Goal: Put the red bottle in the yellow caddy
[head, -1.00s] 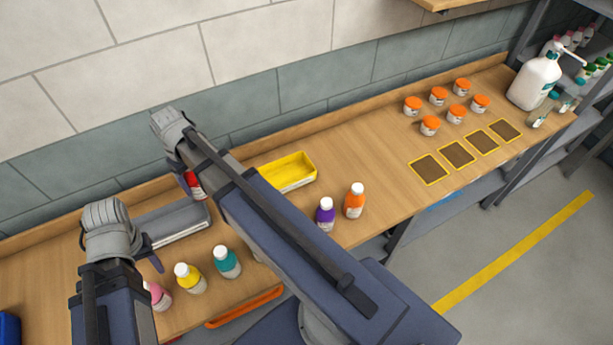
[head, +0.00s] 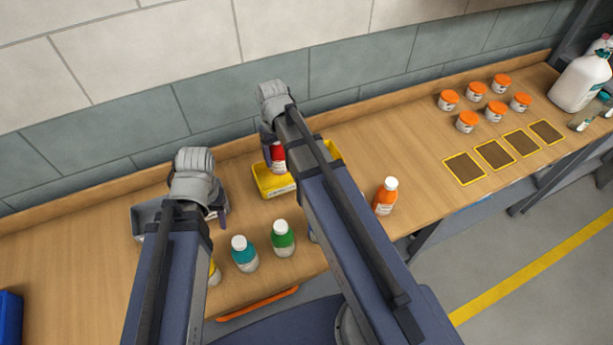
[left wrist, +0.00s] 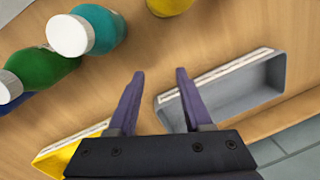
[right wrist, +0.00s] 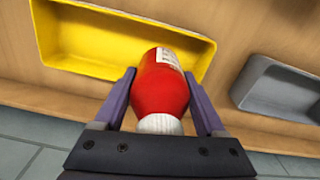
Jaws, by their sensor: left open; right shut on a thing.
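The red bottle (head: 278,158) is held by my right gripper (head: 268,148) in the head view. In the right wrist view, the right gripper (right wrist: 165,90) is shut on the red bottle (right wrist: 160,95), its white cap toward the wrist. The yellow caddy (head: 270,187) is partly hidden behind my right arm. In the right wrist view the bottle overlaps the near side of the yellow caddy (right wrist: 75,40); whether they touch I cannot tell. My left gripper (left wrist: 160,75) is open and empty, above the bench between the yellow caddy (left wrist: 65,152) and a grey caddy.
The grey caddy (left wrist: 230,90) stands left of the yellow one. Teal (head: 244,254), green (head: 283,240) and orange (head: 385,196) bottles stand along the front of the bench. Several orange-lidded jars (head: 476,92) and dark squares (head: 465,168) lie to the right. A wall runs behind.

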